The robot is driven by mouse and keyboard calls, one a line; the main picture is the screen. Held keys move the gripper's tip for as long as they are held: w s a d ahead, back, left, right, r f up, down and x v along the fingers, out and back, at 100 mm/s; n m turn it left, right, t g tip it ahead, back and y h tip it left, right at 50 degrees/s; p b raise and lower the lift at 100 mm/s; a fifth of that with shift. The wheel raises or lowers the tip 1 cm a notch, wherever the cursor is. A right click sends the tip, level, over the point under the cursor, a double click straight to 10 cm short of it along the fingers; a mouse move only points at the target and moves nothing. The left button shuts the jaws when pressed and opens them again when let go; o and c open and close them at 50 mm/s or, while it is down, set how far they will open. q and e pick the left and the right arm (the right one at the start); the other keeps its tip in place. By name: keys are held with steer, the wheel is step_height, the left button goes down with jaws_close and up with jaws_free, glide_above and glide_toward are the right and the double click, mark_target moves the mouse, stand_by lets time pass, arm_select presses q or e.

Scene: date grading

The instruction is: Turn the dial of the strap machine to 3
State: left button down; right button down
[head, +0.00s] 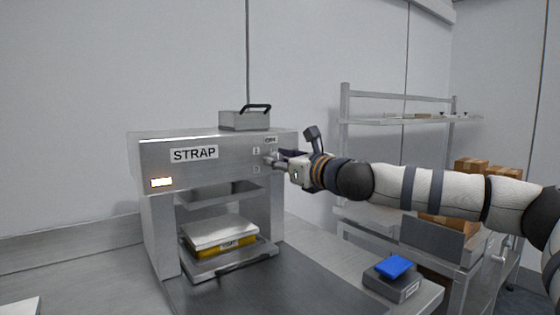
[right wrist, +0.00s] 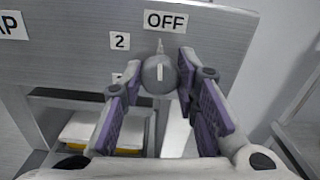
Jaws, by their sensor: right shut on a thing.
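The strap machine (head: 215,144) is a grey metal press with a STRAP label on its front. Its dial (right wrist: 160,73) is a round grey knob with a pale pointer line, seen in the right wrist view. The line points up toward the OFF label (right wrist: 166,20). A label 2 (right wrist: 120,41) is to the left of the dial, with another label partly hidden below it. No 3 is readable. My right gripper (head: 273,159) is at the machine's front right, shut on the dial; its purple-padded fingers (right wrist: 158,92) flank the knob. My left gripper is not in view.
A white-topped yellow pack (head: 222,236) lies in the machine's opening. A grey box with a black handle (head: 245,118) stands on top of the machine. A blue-topped device (head: 393,268) sits at the table's right, before a shelf rack (head: 400,96) with cardboard boxes.

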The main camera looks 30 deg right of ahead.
steer(key=n, duration=2.2)
steer(key=shift+n, duration=0.4)
stand_by(0.3)
steer(key=c, duration=1.2)
jaws_free()
